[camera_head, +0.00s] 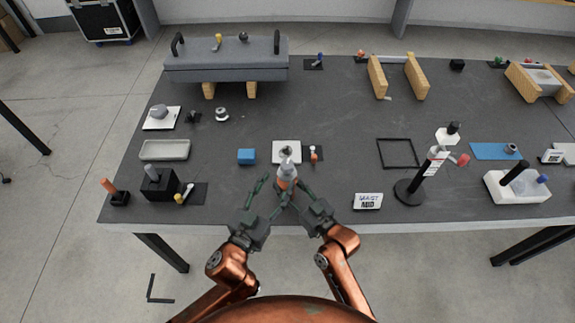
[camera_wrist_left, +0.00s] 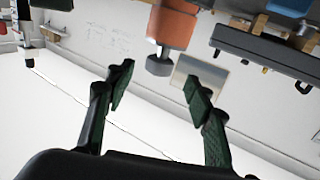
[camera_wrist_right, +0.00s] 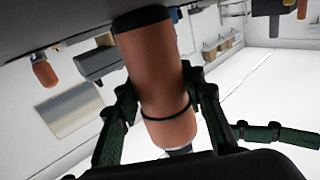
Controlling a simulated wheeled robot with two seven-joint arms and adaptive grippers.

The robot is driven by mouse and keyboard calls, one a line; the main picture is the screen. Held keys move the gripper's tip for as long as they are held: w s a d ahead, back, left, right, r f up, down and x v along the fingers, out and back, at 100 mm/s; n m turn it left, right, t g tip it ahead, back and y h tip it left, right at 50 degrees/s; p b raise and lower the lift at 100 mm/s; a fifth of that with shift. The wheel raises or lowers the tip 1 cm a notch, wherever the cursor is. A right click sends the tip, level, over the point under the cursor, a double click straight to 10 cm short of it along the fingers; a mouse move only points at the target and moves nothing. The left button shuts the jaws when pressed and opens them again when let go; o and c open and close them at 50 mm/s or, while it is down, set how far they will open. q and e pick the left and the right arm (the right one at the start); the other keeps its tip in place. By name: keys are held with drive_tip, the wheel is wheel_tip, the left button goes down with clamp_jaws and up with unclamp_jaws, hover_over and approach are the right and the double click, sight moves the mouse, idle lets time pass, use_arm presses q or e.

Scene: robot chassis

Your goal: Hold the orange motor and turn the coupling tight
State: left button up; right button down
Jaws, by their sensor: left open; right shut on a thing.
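The orange motor (camera_head: 287,172) is upright near the table's front edge, with a grey coupling (camera_head: 286,157) at its upper end. My right gripper (camera_head: 295,188) is shut around the motor's body. The right wrist view shows the orange body (camera_wrist_right: 155,75) between its fingers, with a dark ring around it. My left gripper (camera_head: 267,194) is open and empty, just left of the motor. In the left wrist view, the motor (camera_wrist_left: 173,28) and a grey end piece (camera_wrist_left: 159,66) lie beyond the open fingers, apart from them.
A blue block (camera_head: 247,156) is to the left. A labelled white block (camera_head: 367,201) and a black-based stand (camera_head: 408,193) are at right.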

sight(284, 172)
use_arm(q)
drive_tip(key=x, duration=0.7)
drive_tip(key=shift+w+d, duration=0.15)
drive_tip(key=shift+w, duration=0.1)
drive_tip(key=c, duration=1.2)
